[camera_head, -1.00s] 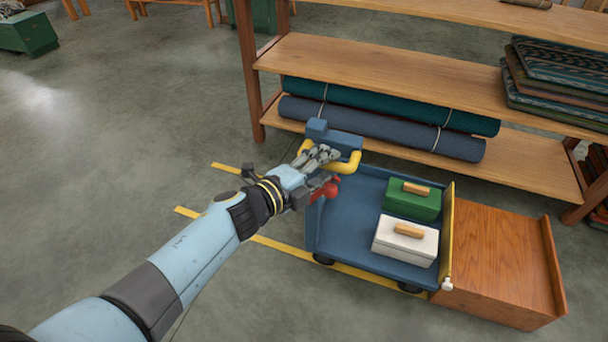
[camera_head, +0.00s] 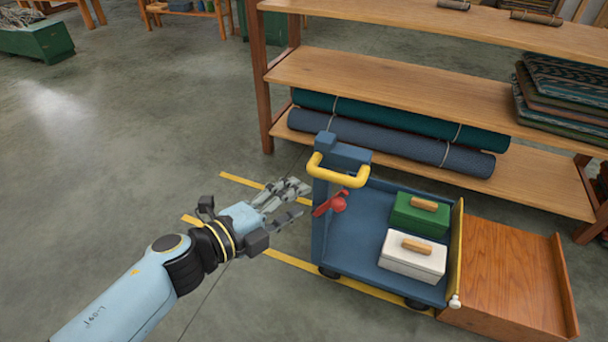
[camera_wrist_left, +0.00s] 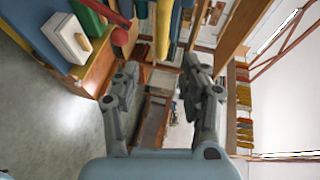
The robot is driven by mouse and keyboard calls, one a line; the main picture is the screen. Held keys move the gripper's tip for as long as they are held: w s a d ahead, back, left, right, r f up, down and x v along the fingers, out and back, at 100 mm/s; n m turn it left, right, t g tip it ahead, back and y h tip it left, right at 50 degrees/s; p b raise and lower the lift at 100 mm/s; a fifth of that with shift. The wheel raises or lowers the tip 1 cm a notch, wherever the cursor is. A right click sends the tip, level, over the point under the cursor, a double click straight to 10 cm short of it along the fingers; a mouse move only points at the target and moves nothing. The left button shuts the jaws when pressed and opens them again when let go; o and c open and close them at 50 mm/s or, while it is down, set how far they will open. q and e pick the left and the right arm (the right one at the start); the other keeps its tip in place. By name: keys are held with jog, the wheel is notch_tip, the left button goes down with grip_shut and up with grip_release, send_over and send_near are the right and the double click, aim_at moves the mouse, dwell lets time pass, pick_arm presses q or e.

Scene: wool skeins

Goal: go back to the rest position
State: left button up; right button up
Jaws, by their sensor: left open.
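My left gripper (camera_head: 290,204) is open and empty in the head view, in the air just left of the blue cart (camera_head: 365,236). It is apart from the cart's yellow handle (camera_head: 337,176) and from the red lever (camera_head: 332,203) on the cart's near-left side. In the left wrist view its two fingers (camera_wrist_left: 158,100) are spread with nothing between them. My right gripper shows in neither view.
A green box (camera_head: 420,214) and a white box (camera_head: 412,255) stand on the cart. A wooden ramp (camera_head: 505,278) adjoins its right side. Wooden shelves (camera_head: 400,87) with rolled rugs (camera_head: 390,144) stand behind. The floor (camera_head: 120,150) to the left is clear.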

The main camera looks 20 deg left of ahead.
pick_arm(q)
jog(key=s+a+f+n+g+y+p, duration=0.1)
jog(key=s+a+f+n+g+y, duration=0.1)
jog(key=s+a+f+n, duration=0.4)
jog(key=s+a+f+n+g+y+p, duration=0.1)
jog(key=s+f+n+g+y, duration=0.1)
jog(key=s+f, duration=0.65)
jog(key=s+a+f+n+g+y+p, duration=0.1)
jog(key=s+a+f+n+g+y, duration=0.1)
jog(key=s+a+f+n, duration=0.45)
jog(key=s+a+f+n+g+y, duration=0.1)
jog(key=s+f+n+g, duration=0.2)
jog(key=s, duration=0.9)
jog(key=s+a+f+n+g+y, duration=0.1)
jog(key=s+f+n+g, duration=0.3)
jog(key=s+f, duration=0.3)
jog(key=s+n, duration=0.1)
jog(key=s, duration=0.4)
jog(key=shift+s+g, duration=0.3)
jog(key=shift+s, duration=0.1)
jog(key=shift+w+f, duration=0.1)
